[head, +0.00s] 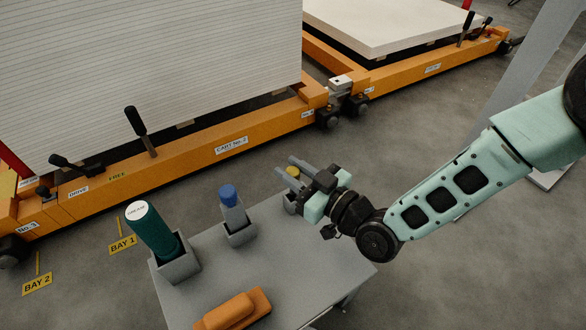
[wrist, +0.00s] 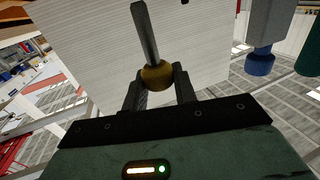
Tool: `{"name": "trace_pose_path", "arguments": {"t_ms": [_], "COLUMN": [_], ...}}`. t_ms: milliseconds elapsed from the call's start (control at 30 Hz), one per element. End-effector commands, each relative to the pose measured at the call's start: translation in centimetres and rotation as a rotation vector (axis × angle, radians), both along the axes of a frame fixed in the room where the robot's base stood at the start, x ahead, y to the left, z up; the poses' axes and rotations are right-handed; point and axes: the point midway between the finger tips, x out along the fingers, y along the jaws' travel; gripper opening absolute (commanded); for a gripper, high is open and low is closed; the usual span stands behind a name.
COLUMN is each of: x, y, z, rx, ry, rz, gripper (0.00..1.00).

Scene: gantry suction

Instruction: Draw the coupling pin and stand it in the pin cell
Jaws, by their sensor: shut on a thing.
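The coupling pin has a yellow knob (head: 292,171) and a grey shaft. My gripper (head: 286,168) is shut on the knob, above the far right corner of the grey table. In the wrist view the knob (wrist: 157,76) sits between the two dark fingers (wrist: 157,92), and the bare shaft (wrist: 145,32) extends away from them. A small pale grey cell (head: 290,203) shows just below the gripper, partly hidden by it.
On the table (head: 250,268) stand a green cylinder (head: 153,232) and a blue-capped piece (head: 229,195), each in a grey holder. An orange block (head: 232,310) lies at the front. Behind is an orange cart (head: 210,150) with upright levers; a coupling (head: 342,92) joins it to another.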

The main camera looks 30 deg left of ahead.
Motion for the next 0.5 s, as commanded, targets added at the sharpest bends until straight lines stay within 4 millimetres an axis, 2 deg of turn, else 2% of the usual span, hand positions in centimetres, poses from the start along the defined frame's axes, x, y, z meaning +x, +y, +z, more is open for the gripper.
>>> {"name": "trace_pose_path", "arguments": {"t_ms": [500], "x": [0.0], "y": [0.0], "z": [-1.6], "rx": [0.0], "ry": [0.0], "rz": [0.0], "gripper": [0.0]}}
